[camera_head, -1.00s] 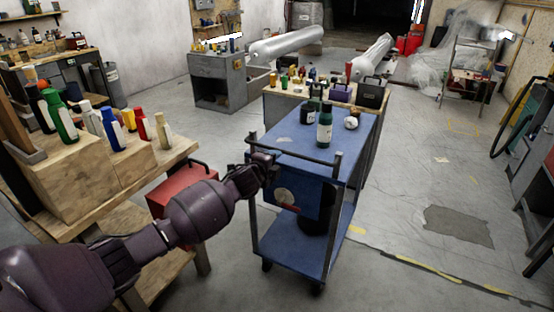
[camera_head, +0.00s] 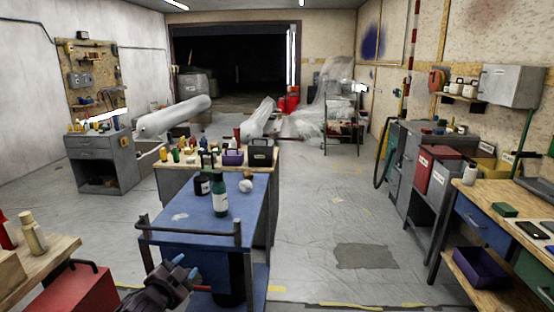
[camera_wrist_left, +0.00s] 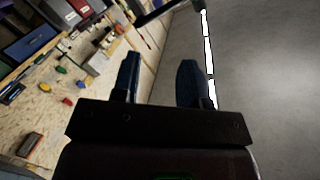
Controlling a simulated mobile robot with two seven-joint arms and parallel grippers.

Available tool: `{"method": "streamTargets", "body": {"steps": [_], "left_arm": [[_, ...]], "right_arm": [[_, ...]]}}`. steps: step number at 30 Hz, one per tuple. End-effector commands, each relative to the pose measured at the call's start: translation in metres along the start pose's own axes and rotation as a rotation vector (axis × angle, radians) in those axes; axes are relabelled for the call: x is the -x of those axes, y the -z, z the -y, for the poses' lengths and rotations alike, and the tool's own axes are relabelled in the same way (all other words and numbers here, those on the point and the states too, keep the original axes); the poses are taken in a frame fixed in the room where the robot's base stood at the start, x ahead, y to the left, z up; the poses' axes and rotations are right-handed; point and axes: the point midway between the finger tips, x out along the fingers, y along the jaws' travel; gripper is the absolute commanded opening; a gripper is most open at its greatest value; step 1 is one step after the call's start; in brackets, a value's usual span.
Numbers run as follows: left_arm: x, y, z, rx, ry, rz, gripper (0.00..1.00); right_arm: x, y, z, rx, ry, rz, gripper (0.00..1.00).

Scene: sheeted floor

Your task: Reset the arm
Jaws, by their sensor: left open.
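My left gripper (camera_head: 185,268) is low in the head view, in front of the near end of the blue cart (camera_head: 165,238). Its two blue fingertips are apart with nothing between them. In the left wrist view the left gripper (camera_wrist_left: 158,80) also shows its two fingers spread and empty. Most of my left arm is below the picture edge. My right gripper is in neither view.
A dark green bottle (camera_head: 220,200), a dark jar (camera_head: 202,186) and a white round item (camera_head: 246,186) stand on the cart. A red toolbox (camera_head: 75,293) is at lower left. A workbench (camera_head: 520,215) stands at right. The floor (camera_head: 320,215) right of the cart is open.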

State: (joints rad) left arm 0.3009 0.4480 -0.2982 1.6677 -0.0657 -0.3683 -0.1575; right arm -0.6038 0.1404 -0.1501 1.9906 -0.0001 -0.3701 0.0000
Motion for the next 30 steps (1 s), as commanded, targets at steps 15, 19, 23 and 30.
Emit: {"method": "streamTargets", "body": {"steps": [15,19,23,30], "left_arm": [[0.17,-0.084,-0.109,0.53,-0.008,0.2,0.4],[0.218,-0.107,-0.131,0.597,0.006,0.284,0.4],[0.264,-0.13,-0.153,0.648,0.017,0.378,0.4],[0.321,-0.158,-0.185,0.69,0.012,0.502,0.4]], "right_arm": [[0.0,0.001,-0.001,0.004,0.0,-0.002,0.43],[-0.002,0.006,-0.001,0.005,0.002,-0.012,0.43],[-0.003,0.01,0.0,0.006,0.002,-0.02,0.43],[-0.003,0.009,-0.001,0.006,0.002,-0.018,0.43]]}}
